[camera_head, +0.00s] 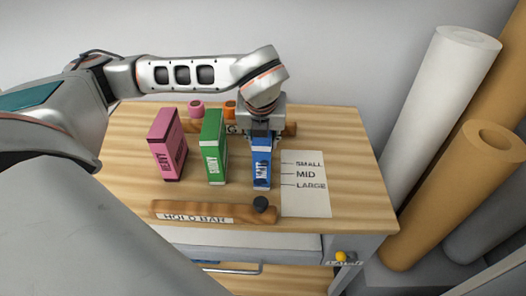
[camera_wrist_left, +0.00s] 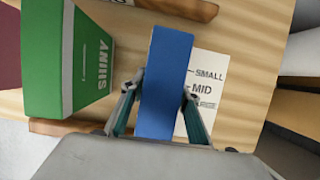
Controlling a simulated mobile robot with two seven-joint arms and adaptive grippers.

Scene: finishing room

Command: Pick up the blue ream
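The blue ream (camera_head: 262,166) stands upright on the wooden bench, to the right of the green ream (camera_head: 213,150). My left gripper (camera_head: 262,134) points down over its upper end and hides its top. In the left wrist view the blue ream (camera_wrist_left: 165,75) lies between the two fingers of the left gripper (camera_wrist_left: 163,84). The fingertips are at both its sides and appear to touch it. The gripper looks shut on it. In the head view its lower end seems to be at bench level. My right gripper is in neither view.
A pink ream (camera_head: 166,145) stands left of the green one. A wooden hold bar (camera_head: 213,212) with a dark knob lies in front, and a size card (camera_head: 306,200) lies to the right. Pink and orange rolls stand behind. Tall white and brown rolls (camera_head: 440,100) stand right of the bench.

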